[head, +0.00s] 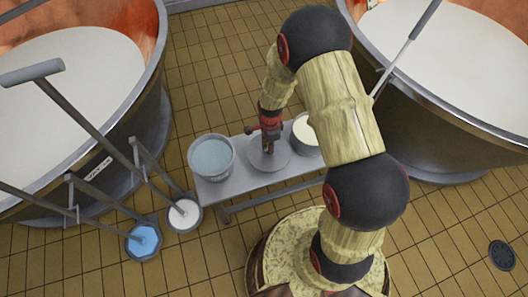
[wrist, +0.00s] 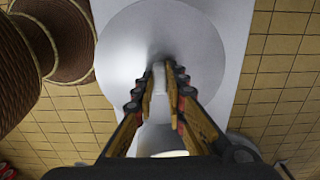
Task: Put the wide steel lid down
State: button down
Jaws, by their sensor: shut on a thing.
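The wide steel lid (head: 285,159) is a flat grey disc over the middle of the low bench (head: 227,191), between a bucket and a pot. It also shows in the wrist view (wrist: 125,50), level with the bench below it. My gripper (head: 268,147) is above the lid's centre with its fingers pointing down. In the wrist view the fingers (wrist: 160,78) close on the pale upright knob at the lid's centre. I cannot tell whether the lid's underside touches the bench.
A bucket of pale liquid (head: 211,158) stands on the bench's left end. A pot with cream contents (head: 307,132) stands just right of the lid. Large copper vats (head: 75,75) flank the bench. Long-handled tools stand in small buckets (head: 184,215) on the floor at left.

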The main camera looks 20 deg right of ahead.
aim_at(264, 150)
jog(key=w+f, duration=0.1)
jog(key=w+a+f+b, duration=0.1)
jog(key=shift+f, duration=0.35)
jog(key=shift+w+a+f+b, duration=0.15)
jog(key=shift+f+b, duration=0.35)
jog(key=shift+f, duration=0.4)
jog(key=shift+w+d+f+b, duration=0.15)
jog(key=shift+f+b, duration=0.3)
jog(key=shift+f, duration=0.4)
jog(key=shift+a, duration=0.1)
jog(key=shift+f, duration=0.15)
jog(key=c, duration=1.8)
grip_release()
